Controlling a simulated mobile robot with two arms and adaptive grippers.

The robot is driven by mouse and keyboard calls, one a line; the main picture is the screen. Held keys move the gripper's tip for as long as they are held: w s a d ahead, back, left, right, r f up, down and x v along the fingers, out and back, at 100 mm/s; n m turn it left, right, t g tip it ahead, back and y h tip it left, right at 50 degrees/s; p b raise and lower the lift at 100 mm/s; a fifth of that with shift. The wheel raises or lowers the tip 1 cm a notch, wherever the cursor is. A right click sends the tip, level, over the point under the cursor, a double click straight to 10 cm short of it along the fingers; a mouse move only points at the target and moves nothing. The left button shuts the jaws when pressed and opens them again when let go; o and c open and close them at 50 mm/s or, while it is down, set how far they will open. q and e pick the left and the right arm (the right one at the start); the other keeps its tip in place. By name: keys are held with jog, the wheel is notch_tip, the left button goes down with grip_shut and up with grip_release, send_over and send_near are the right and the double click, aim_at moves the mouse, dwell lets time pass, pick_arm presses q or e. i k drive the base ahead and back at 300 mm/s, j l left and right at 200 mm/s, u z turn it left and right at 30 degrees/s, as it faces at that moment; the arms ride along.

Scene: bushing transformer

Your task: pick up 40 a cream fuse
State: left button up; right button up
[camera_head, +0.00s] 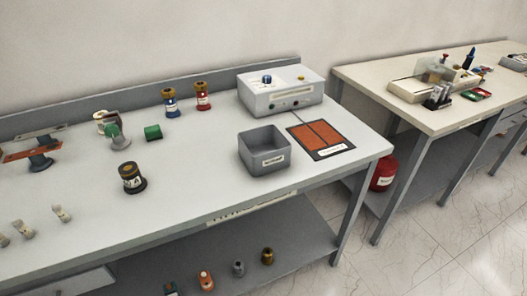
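Small cream fuses lie in a row at the front left of the grey workbench (215,190). The right one (61,213) is nearest the middle of the bench, with another fuse (22,229) to its left. A further fuse (3,240) is partly cut off by the left picture edge. They have dark marks, but these are too small to read, so I cannot tell which is the 40 A one. Neither of my grippers is in view.
A dark round part (131,178) stands right of the fuses. Behind are a green block (153,132) and blue (170,103) and red (202,97) bushings. A grey bin (284,165), orange-panelled mat (345,148) and white instrument box (262,98) are at right.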

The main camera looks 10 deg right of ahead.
aim_at(19, 225)
jog(key=u, duration=1.55)
